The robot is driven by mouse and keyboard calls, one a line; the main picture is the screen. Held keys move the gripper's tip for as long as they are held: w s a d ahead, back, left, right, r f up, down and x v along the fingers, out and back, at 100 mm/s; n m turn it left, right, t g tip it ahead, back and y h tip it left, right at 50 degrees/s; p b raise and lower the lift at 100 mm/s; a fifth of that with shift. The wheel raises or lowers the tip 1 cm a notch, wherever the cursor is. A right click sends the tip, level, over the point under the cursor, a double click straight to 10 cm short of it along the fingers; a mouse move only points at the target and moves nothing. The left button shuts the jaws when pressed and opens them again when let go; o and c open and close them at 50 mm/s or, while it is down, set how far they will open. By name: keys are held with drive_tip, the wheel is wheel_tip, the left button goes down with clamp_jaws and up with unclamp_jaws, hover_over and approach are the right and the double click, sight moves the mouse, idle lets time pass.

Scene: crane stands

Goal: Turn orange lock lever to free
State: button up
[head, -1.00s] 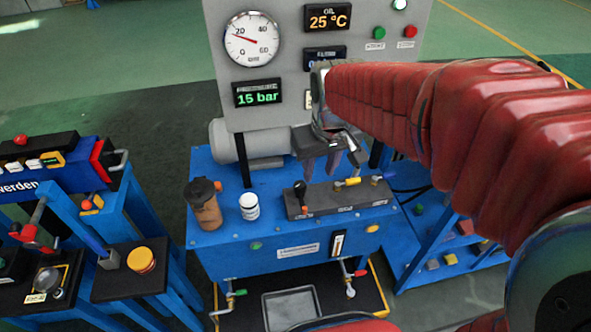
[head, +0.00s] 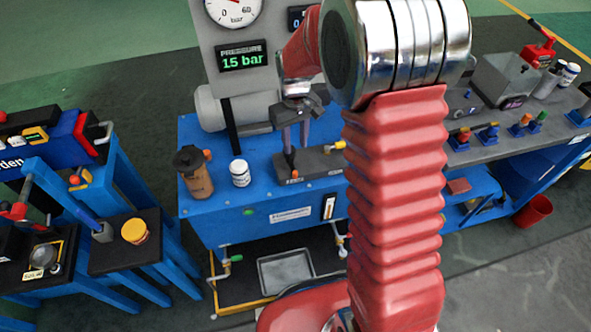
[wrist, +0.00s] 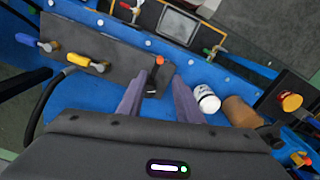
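A dark lever with a small orange tip (wrist: 159,60) stands at one end of the dark valve block (wrist: 95,32). In the head view the orange part (head: 295,174) shows at the block's left end, below my gripper (head: 296,146). My gripper is open, its two purple-grey fingers pointing down; in the wrist view (wrist: 160,76) the lever lies in line with the gap between them. I cannot tell whether either finger touches it.
The blue bench (head: 225,212) carries the block, a white jar (head: 239,173) and a brown bottle (head: 198,180) to its left. The grey gauge panel (head: 208,45) rises behind. Another bench (head: 560,105) with several items stands at the right.

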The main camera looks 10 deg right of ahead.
sight(295, 172)
drive_tip(key=shift+f, duration=0.15)
wheel_tip(295, 172, down, 14)
drive_tip(key=shift+r, duration=0.2)
idle(0.7)
clamp_jaws()
idle(0.4)
drive_tip(key=shift+d, duration=0.2)
drive_tip(key=shift+a, duration=0.2)
